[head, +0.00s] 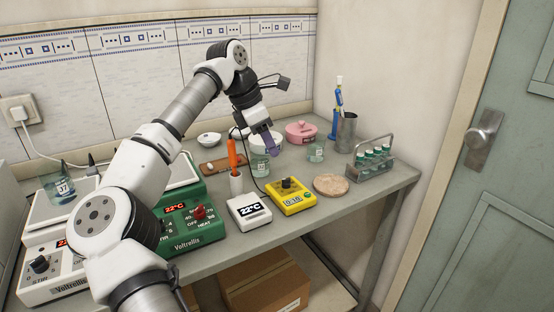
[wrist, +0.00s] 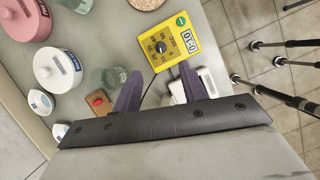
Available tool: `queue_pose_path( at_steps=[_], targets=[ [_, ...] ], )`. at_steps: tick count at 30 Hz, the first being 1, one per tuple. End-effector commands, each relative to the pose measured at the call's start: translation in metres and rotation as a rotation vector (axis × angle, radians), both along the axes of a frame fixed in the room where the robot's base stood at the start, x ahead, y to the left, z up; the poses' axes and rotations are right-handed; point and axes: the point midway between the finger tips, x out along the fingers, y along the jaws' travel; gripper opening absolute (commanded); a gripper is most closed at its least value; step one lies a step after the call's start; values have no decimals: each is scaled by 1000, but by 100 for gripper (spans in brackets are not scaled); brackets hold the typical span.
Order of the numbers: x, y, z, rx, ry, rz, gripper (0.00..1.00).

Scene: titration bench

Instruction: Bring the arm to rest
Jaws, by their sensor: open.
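My arm reaches from the lower left over the bench (head: 225,200). My gripper (head: 272,146) hangs over the back middle of the bench, its purple fingers pointing down. In the wrist view my gripper (wrist: 158,76) has its two fingers spread apart with nothing held between them. A glass beaker (head: 260,167) stands close below the fingers in the head view; I cannot tell the exact gap. In the wrist view the yellow meter (wrist: 163,40) lies just beyond the fingertips, and the white thermometer box (wrist: 205,82) is partly hidden behind the right finger.
Close by are an orange-handled tool (head: 232,154) in a white holder, a pink lidded pot (head: 301,132), a second beaker (head: 316,152), a metal cup (head: 346,133) and a vial rack (head: 372,167). Green (head: 192,222) and white stirrers (head: 40,270) stand left. Open air lies above the bench's right side.

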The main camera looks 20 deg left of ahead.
Motion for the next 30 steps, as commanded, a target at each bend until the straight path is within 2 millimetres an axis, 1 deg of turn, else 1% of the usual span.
queue_pose_path(
  at_steps=[1,6,22,23,26,29,30],
  targets=[
    [-1,2,7,1,-1,1,42],
    [-4,6,19,1,0,0,42],
    [-5,7,20,1,1,0,42],
    [-4,4,20,-4,-4,-4,42],
    [5,-21,24,-67,-52,-42,42],
    [17,-73,38,-209,-150,-112,42],
    [20,-99,49,-288,-201,-145,42]
  ],
)
